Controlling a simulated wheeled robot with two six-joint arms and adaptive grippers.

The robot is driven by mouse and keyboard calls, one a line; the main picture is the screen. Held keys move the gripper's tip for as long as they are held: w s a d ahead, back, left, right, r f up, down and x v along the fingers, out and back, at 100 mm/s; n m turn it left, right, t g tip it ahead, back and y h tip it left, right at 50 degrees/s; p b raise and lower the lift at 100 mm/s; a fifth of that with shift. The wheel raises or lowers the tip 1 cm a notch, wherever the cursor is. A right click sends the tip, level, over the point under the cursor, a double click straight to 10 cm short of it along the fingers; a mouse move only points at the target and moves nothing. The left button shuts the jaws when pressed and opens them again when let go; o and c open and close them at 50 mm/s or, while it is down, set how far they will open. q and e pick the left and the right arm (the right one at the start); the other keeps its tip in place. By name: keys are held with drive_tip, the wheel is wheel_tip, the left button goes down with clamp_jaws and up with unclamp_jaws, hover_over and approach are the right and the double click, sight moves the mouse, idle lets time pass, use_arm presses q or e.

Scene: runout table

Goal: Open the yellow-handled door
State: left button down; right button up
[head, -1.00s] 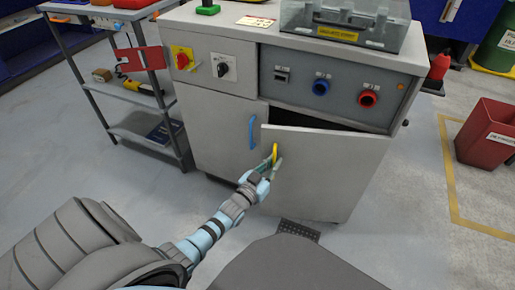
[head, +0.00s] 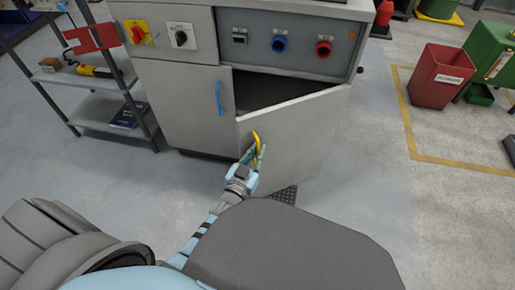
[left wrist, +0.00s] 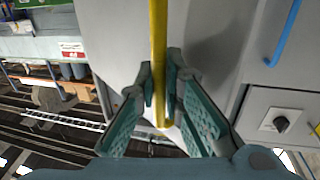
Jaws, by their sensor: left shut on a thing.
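The yellow-handled door (head: 293,135) is the right-hand door of the grey cabinet (head: 180,100). It stands partly open, swung out from its left edge, with a dark gap above and behind it. Its yellow handle (head: 256,142) is near the door's free left edge. My left gripper (head: 254,157) is at the handle. In the left wrist view the yellow handle (left wrist: 158,60) runs between the two teal fingers (left wrist: 160,90), which are shut on it. My right gripper is not in view.
The left door with a blue handle (head: 219,98) is closed. A grey shelf rack (head: 95,112) stands left of the cabinet. A red bin (head: 440,75) stands on the right by a yellow floor line (head: 408,125). Open floor (head: 365,190) lies right of the door.

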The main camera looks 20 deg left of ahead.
use_arm(q)
drive_tip(key=c, duration=2)
unclamp_jaws()
drive_tip(key=shift+o, duration=0.2)
drive_tip(key=s, duration=1.2)
